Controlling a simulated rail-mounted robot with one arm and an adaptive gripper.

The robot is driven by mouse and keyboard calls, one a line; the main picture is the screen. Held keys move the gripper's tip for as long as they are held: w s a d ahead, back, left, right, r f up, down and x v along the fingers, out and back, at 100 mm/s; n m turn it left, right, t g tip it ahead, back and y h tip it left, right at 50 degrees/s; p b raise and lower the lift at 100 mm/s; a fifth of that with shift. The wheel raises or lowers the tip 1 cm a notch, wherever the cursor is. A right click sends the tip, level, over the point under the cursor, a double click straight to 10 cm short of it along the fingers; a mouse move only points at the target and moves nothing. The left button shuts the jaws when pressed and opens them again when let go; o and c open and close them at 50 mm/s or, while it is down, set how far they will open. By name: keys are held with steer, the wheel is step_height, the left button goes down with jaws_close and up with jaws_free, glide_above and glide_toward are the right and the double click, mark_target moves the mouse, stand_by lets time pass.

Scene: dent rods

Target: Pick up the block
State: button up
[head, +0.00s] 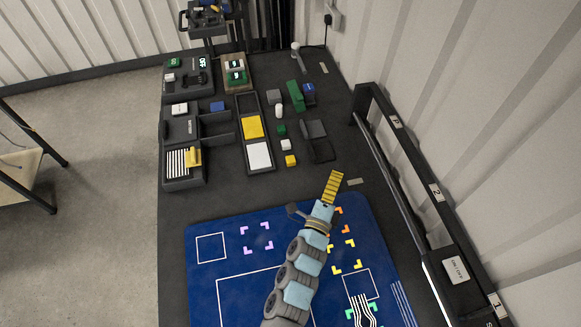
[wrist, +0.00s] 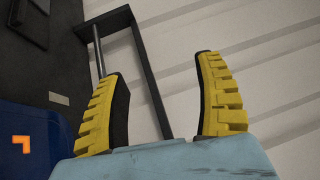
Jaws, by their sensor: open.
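Several small blocks stand on the dark bench in the head view, and I cannot tell which one the task names. A yellow block (head: 290,160), a white block (head: 286,145) and a small green block (head: 281,130) form a column. A grey block (head: 273,97), a tall green block (head: 296,95) and a blue block (head: 309,88) stand farther back. My gripper (head: 333,186) is below and right of the yellow block in the picture, apart from it. In the wrist view my gripper (wrist: 160,72) is open and empty, its yellow ribbed fingers wide apart. No block shows there.
A dark tray (head: 241,109) holds yellow and white panels. A blue mat (head: 205,275) with coloured corner marks lies under my arm. A black rail frame (head: 400,165) runs along the wall at right; the wrist view shows a dark frame (wrist: 148,75) beyond the fingers.

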mark_target(291, 159)
steer(key=w+a+f+m+g+y+b, duration=0.1)
steer(key=w+a+f+m+y+b, duration=0.1)
steer(key=f, duration=0.3)
steer(key=w+a+f+m+g+y+b, duration=0.2)
steer(key=a+f+m+y+b, duration=0.1)
steer(key=f+m+y+b, duration=0.1)
steer(key=w+a+f+m+g+y+b, duration=0.1)
steer(key=w+a+f+m+y+b, duration=0.1)
steer(key=f+m+y+b, duration=0.1)
steer(key=shift+w+a+f+m+g+y+b, duration=0.15)
steer(key=shift+w+f+y+b, duration=0.2)
steer(key=shift+f, duration=0.35)
steer(key=shift+w+f+m+g+y+b, duration=0.15)
steer(key=shift+f+b, duration=0.3)
steer(key=shift+f, duration=0.25)
steer(key=shift+s+a+y, duration=0.1)
steer(key=shift+a+y, duration=0.2)
steer(key=shift+a, duration=0.15)
steer(key=shift+b+x, duration=0.3)
steer(key=shift+x, duration=1.55)
steer(key=x, duration=0.4)
steer(key=shift+a+f, duration=0.1)
steer(key=shift+m, duration=0.3)
steer(key=shift+b+x, duration=0.55)
steer(key=shift+x, duration=1.5)
